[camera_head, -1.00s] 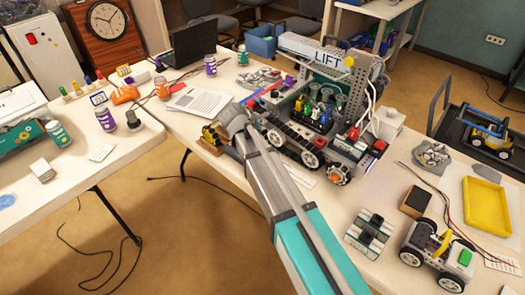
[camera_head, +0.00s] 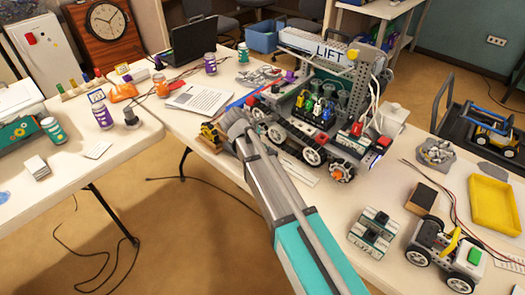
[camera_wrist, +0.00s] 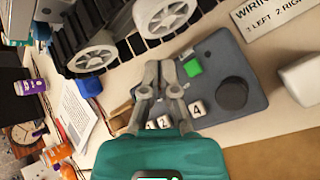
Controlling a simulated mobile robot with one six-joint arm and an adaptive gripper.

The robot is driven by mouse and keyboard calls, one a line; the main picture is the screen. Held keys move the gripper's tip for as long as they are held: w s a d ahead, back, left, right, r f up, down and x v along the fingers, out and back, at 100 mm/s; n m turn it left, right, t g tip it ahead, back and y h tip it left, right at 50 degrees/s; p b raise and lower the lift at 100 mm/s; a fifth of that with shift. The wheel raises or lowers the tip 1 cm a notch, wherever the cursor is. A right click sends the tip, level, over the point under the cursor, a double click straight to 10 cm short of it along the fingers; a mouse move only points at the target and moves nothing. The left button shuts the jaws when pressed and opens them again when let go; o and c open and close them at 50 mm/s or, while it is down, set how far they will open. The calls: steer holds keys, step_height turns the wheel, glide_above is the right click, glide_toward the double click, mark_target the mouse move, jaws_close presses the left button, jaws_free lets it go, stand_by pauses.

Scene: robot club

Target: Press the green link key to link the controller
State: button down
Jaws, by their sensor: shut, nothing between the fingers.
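A grey controller (camera_wrist: 228,52) lies on the table in the wrist view. It bears a square green key (camera_wrist: 192,68), a dark round knob (camera_wrist: 232,94) and white numbered keys (camera_wrist: 197,108). My gripper (camera_wrist: 160,70) is shut and empty. In the head view my arm reaches to the table's near edge beside the lift robot, and the controller is hidden there.
The wheeled lift robot (camera_head: 318,137) stands close beyond my gripper. A small white car (camera_head: 447,250) with a green block and a grey module (camera_head: 376,230) sit on the right. A yellow tray (camera_head: 492,204) lies farther right. A labelled card (camera_wrist: 270,18) lies beyond the controller.

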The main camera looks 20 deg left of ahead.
steer(key=shift+f+b, duration=2)
steer(key=shift+f, duration=0.35)
steer(key=shift+f, duration=0.15)
steer(key=shift+f+b, duration=0.3)
steer(key=shift+b, duration=0.15)
steer(key=shift+f+b, duration=0.35)
steer(key=shift+b, duration=0.05)
stand_by(0.6)
steer(key=shift+r, duration=0.1)
steer(key=shift+r+p, duration=0.75)
steer(key=shift+p, duration=0.15)
steer(key=shift+r+p, duration=2.5)
steer(key=shift+s, duration=0.1)
